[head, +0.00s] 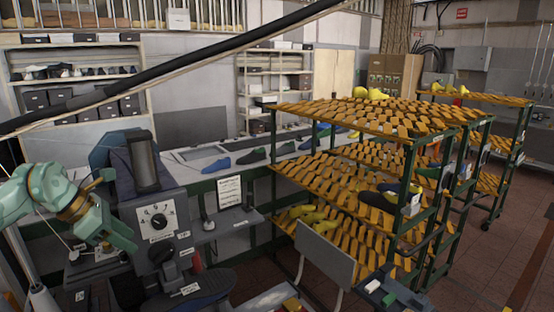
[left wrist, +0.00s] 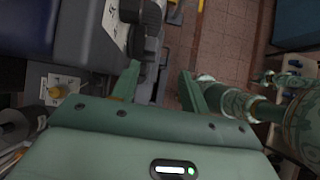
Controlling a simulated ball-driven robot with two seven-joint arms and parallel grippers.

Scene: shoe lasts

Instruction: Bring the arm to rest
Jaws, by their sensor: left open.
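My left gripper (head: 118,238) is at the left of the head view, in front of the grey machine (head: 158,218) with the dial. It is teal green and tilted down to the right. In the left wrist view its two fingers (left wrist: 158,82) stand apart with nothing between them. Past them lie dark machine parts and the tiled floor. Green arm links of mine show at the right of that view. I cannot make out my right gripper in either view.
A green-framed rack (head: 409,190) with sloped orange shelves fills the middle right and holds yellow lasts (head: 307,213). A chair back (head: 325,254) stands before it. Shoes, one blue (head: 218,163), lie on the bench behind. A dark bar crosses the upper left. Red-brown floor shows at right.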

